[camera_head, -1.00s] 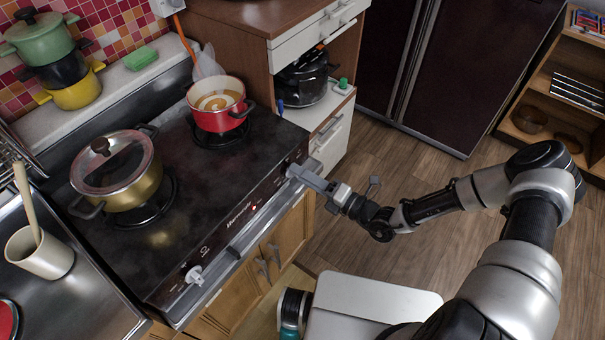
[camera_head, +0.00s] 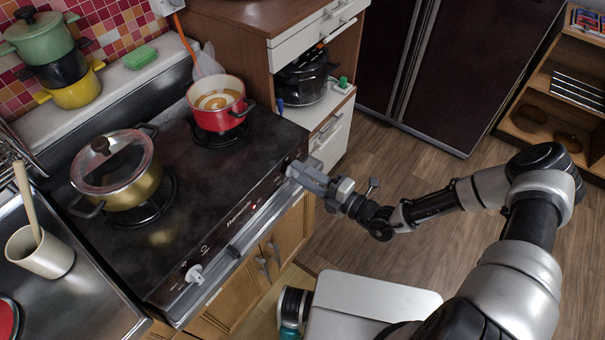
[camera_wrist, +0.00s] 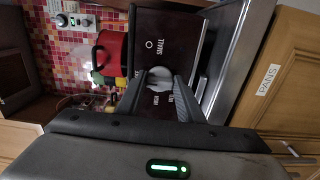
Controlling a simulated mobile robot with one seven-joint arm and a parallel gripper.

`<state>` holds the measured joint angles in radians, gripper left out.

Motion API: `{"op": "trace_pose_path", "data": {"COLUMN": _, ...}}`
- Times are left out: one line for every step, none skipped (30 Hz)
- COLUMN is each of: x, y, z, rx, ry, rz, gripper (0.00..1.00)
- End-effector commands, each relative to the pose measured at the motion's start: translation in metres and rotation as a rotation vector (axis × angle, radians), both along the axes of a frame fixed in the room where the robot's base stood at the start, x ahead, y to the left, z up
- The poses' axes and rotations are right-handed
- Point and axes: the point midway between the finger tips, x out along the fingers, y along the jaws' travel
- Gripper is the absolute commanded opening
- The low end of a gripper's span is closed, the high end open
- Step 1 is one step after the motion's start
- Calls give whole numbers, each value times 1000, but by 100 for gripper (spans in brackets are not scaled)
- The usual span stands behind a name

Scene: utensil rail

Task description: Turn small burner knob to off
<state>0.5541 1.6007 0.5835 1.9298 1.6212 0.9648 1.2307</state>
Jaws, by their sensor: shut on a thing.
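The small burner knob (camera_wrist: 158,78) is a pale round knob on the stove's dark front panel, under the printed word SMALL in the wrist view. My gripper (camera_wrist: 160,86) has its two dark fingers shut on this knob, one on each side. In the head view my gripper (camera_head: 298,172) is at the right end of the stove front and hides the knob. The fingers cover part of the knob's lower side. The black stove (camera_head: 190,190) carries a red pot (camera_head: 220,120) on its right burner and a gold lidded pot (camera_head: 120,190) on its left burner.
A second white knob (camera_head: 195,274) is at the left end of the stove front, beyond the long handle (camera_head: 260,220). A cabinet with drawers (camera_head: 330,140) stands close to the right of the stove. The wooden floor (camera_head: 400,180) to the right is clear.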

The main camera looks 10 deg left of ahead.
Motion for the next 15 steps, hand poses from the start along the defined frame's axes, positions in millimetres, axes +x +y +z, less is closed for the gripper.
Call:
{"op": "trace_pose_path", "data": {"x": 0, "y": 0, "z": 0, "rx": 1, "ry": 3, "rz": 0, "gripper": 12}}
{"op": "trace_pose_path", "data": {"x": 0, "y": 0, "z": 0, "rx": 1, "ry": 3, "rz": 0, "gripper": 11}}
{"op": "trace_pose_path", "data": {"x": 0, "y": 0, "z": 0, "rx": 1, "ry": 2, "rz": 0, "gripper": 11}}
{"op": "trace_pose_path", "data": {"x": 0, "y": 0, "z": 0, "rx": 1, "ry": 2, "rz": 0, "gripper": 11}}
{"op": "trace_pose_path", "data": {"x": 0, "y": 0, "z": 0, "rx": 1, "ry": 2, "rz": 0, "gripper": 39}}
{"op": "trace_pose_path", "data": {"x": 0, "y": 0, "z": 0, "rx": 1, "ry": 2, "rz": 0, "gripper": 46}}
{"op": "trace_pose_path", "data": {"x": 0, "y": 0, "z": 0, "rx": 1, "ry": 2, "rz": 0, "gripper": 51}}
{"op": "trace_pose_path", "data": {"x": 0, "y": 0, "z": 0, "rx": 0, "ry": 1, "rz": 0, "gripper": 52}}
{"op": "trace_pose_path", "data": {"x": 0, "y": 0, "z": 0, "rx": 0, "ry": 1, "rz": 0, "gripper": 52}}
{"op": "trace_pose_path", "data": {"x": 0, "y": 0, "z": 0, "rx": 0, "ry": 1, "rz": 0, "gripper": 52}}
{"op": "trace_pose_path", "data": {"x": 0, "y": 0, "z": 0, "rx": 0, "ry": 1, "rz": 0, "gripper": 52}}
{"op": "trace_pose_path", "data": {"x": 0, "y": 0, "z": 0, "rx": 0, "ry": 1, "rz": 0, "gripper": 52}}
{"op": "trace_pose_path", "data": {"x": 0, "y": 0, "z": 0, "rx": 0, "ry": 0, "rz": 0, "gripper": 52}}
{"op": "trace_pose_path", "data": {"x": 0, "y": 0, "z": 0, "rx": 0, "ry": 0, "rz": 0, "gripper": 52}}
{"op": "trace_pose_path", "data": {"x": 0, "y": 0, "z": 0, "rx": 0, "ry": 0, "rz": -1, "gripper": 52}}
